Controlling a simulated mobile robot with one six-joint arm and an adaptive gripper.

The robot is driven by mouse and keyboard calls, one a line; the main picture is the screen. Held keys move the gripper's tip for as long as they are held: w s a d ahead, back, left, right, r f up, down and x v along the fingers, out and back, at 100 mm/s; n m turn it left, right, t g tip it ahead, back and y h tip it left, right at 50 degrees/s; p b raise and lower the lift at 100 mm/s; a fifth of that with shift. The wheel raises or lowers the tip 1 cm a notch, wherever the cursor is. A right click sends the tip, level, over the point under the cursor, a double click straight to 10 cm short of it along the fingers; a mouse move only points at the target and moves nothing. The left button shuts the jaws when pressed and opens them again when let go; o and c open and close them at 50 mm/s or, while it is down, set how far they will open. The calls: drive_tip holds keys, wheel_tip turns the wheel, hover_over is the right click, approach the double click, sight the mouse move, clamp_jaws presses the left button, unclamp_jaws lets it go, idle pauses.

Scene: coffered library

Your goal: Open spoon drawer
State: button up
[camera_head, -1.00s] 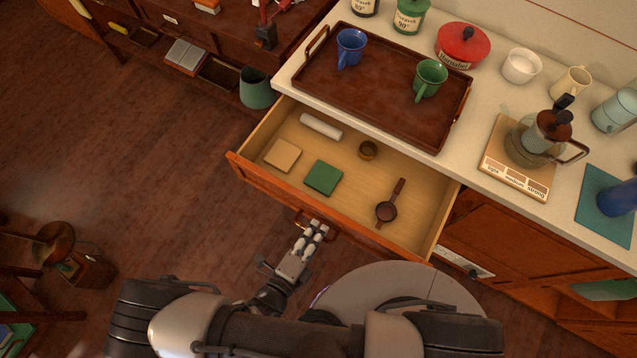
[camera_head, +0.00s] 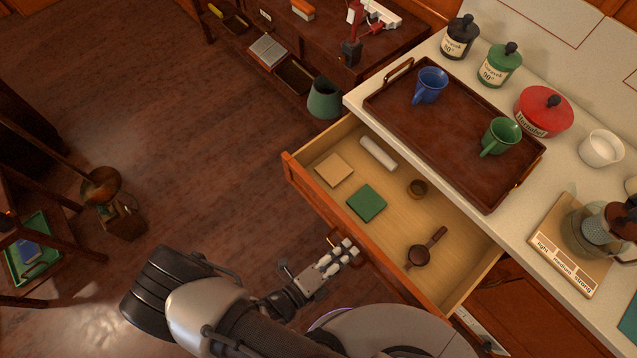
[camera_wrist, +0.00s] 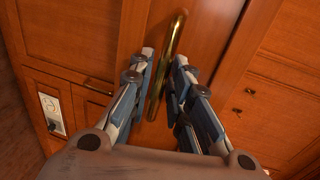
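A wooden drawer (camera_head: 390,222) under the counter is pulled out. Inside lie a tan square (camera_head: 333,170), a green square (camera_head: 367,203), a white roll (camera_head: 379,154), a small brown cup (camera_head: 417,188) and a dark long-handled scoop (camera_head: 420,256). My gripper (camera_head: 347,250) is at the drawer's front, close to its handle. In the wrist view the brass handle (camera_wrist: 166,65) stands between the two fingers of my gripper (camera_wrist: 163,57). The fingers are spread apart on either side of it, with a gap showing. Contact with the handle cannot be seen clearly.
The counter above carries a brown tray (camera_head: 440,130) with a blue mug (camera_head: 430,86) and green mug (camera_head: 501,137), jars, a red pot (camera_head: 544,112) and a coffee press (camera_head: 592,232). A green container (camera_head: 325,98) stands left of the drawer. The floor to the left is largely clear.

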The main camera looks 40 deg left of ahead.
drive_tip(key=v, duration=1.2)
drive_tip(key=shift+r, duration=0.1)
